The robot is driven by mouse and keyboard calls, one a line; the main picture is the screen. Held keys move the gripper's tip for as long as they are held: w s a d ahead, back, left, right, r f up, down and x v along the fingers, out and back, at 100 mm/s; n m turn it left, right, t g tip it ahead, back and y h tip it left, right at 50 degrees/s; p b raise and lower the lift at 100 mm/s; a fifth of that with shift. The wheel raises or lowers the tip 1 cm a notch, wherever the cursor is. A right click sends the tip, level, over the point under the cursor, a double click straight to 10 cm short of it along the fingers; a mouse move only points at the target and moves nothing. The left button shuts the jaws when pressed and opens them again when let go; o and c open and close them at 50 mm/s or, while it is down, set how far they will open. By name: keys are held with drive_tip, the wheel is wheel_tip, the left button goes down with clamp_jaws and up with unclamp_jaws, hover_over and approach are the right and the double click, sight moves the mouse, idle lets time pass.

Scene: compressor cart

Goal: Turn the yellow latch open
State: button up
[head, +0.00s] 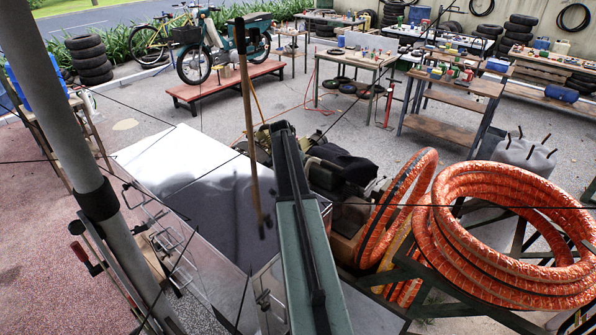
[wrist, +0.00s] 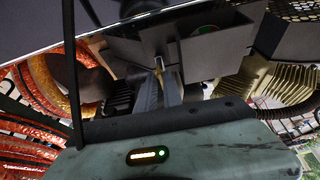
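I cannot make out a yellow latch in either view. In the wrist view, my gripper (wrist: 162,76) shows as two narrow grey fingers pointing up the picture, towards dark grey box-like parts of the machine (wrist: 218,45). A small pale piece shows near their tips. I cannot tell whether it is between them or behind them, nor whether the fingers are apart or closed. In the head view, my teal arm reaches forward over the cart beside the dark engine parts (head: 345,170), and hides the gripper and what lies in front of it.
A silver and dark panel (head: 190,180) lies left of my arm. A wooden-handled tool (head: 250,130) stands upright close by. Coiled orange hose (head: 500,235) sits close on the right. In the wrist view, a tan finned block (wrist: 285,85) and a black hose (wrist: 265,108) are at right.

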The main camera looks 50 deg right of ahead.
drive_tip(key=shift+o, duration=0.9)
drive_tip(key=shift+w+d+f, duration=0.1)
drive_tip(key=shift+d+f, duration=0.05)
drive_tip(key=p+v, duration=0.7)
drive_tip(key=v, duration=0.1)
